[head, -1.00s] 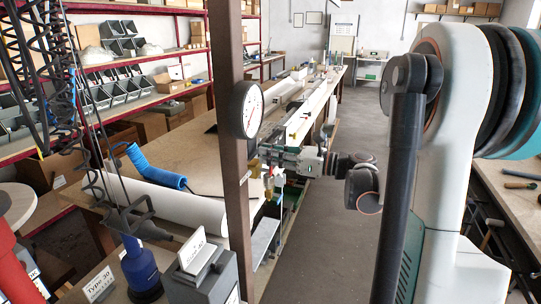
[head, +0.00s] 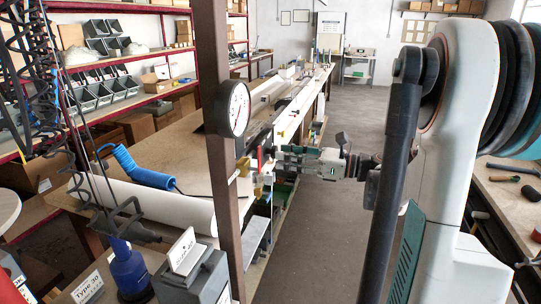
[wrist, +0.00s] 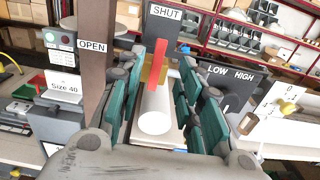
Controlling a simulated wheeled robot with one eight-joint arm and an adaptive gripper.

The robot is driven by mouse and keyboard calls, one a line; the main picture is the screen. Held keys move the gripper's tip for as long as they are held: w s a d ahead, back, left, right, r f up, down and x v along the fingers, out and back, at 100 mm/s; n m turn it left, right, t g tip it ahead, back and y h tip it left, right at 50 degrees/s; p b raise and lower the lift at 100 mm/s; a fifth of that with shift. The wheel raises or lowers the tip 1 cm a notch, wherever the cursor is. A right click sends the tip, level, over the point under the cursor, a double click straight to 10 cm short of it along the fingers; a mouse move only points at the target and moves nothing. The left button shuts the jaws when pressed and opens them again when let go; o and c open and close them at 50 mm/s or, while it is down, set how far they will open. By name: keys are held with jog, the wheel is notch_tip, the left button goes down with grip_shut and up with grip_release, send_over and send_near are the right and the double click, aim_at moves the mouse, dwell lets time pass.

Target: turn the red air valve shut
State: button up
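The red air valve handle (wrist: 160,66) stands upright in the wrist view, below a SHUT sign (wrist: 165,13) and in front of a brass-coloured body (wrist: 150,74). An OPEN sign (wrist: 92,46) is to its left. My gripper (wrist: 160,52) is open, with its teal-padded fingers to the left and right of the red handle and gaps showing on both sides. I cannot tell whether any part touches the handle. In the head view my gripper (head: 277,157) is just right of the brown post, beside the red handle (head: 260,158), which is small there.
The brown post (head: 222,180) with a round gauge (head: 235,109) stands close left of my gripper. A white cylinder (wrist: 155,115) shows beyond the fingers in the wrist view. A LOW HIGH panel (wrist: 232,85) is at right. The aisle floor (head: 315,215) is clear.

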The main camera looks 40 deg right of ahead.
jog(key=v, duration=0.3)
jog(key=shift+s+d, duration=0.15)
jog(key=shift+d, duration=0.05)
jog(key=shift+a, duration=0.1)
dwell(0.3)
